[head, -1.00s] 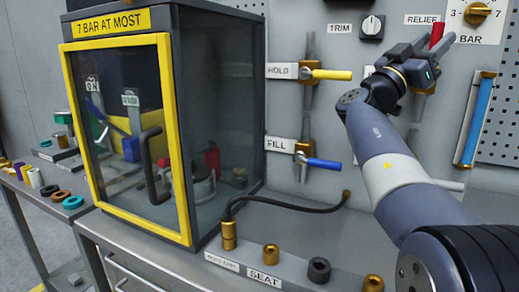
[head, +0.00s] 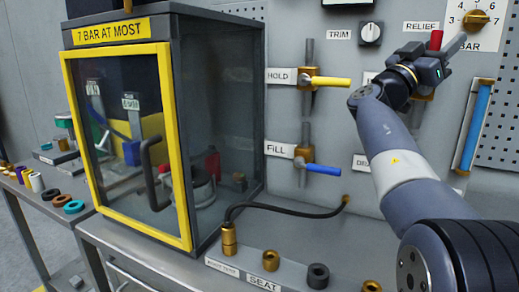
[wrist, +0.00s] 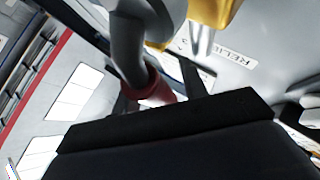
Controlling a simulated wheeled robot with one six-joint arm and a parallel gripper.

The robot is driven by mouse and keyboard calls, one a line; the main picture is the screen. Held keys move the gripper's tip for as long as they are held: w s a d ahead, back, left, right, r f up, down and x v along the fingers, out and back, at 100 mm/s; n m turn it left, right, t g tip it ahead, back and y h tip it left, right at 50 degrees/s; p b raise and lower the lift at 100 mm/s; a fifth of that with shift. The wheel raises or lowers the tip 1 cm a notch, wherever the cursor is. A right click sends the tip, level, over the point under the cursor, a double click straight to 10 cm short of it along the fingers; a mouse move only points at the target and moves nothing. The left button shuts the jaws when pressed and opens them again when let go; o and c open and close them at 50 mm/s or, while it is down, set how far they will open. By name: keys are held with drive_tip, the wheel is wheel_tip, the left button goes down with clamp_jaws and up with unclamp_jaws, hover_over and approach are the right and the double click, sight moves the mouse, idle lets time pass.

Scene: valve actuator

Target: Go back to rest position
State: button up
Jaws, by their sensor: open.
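My gripper (head: 456,46) is raised in front of the panel at the upper right of the head view, beside the red handle (head: 436,40) under the RELIEF label. Its jaws are open and nothing is held. In the wrist view the two dark fingers (wrist: 160,90) show past the black gripper body, with the red handle (wrist: 158,88) close to them. I cannot tell whether they touch it. The RELIEF label (wrist: 236,49) shows beyond.
The yellow HOLD lever (head: 330,82) and blue FILL lever (head: 322,169) stick out left of my arm. A yellow-framed cabinet (head: 185,150) stands at left, its door shut. A blue gauge tube (head: 474,128) is at right. Brass and black fittings (head: 318,275) line the bench front.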

drive_tip(key=shift+s+d+f+m+g+y+p, duration=0.1)
drive_tip(key=shift+s+d+m+g+y+p, duration=0.3)
drive_tip(key=shift+m+p, duration=0.45)
drive_tip(key=shift+s+d+f+m+g+y+p, duration=0.1)
drive_tip(key=shift+d+m+g+y+p, duration=0.15)
drive_tip(key=shift+m+g+p, duration=0.6)
drive_tip(key=shift+n+t, duration=0.25)
drive_tip(key=shift+n, duration=0.05)
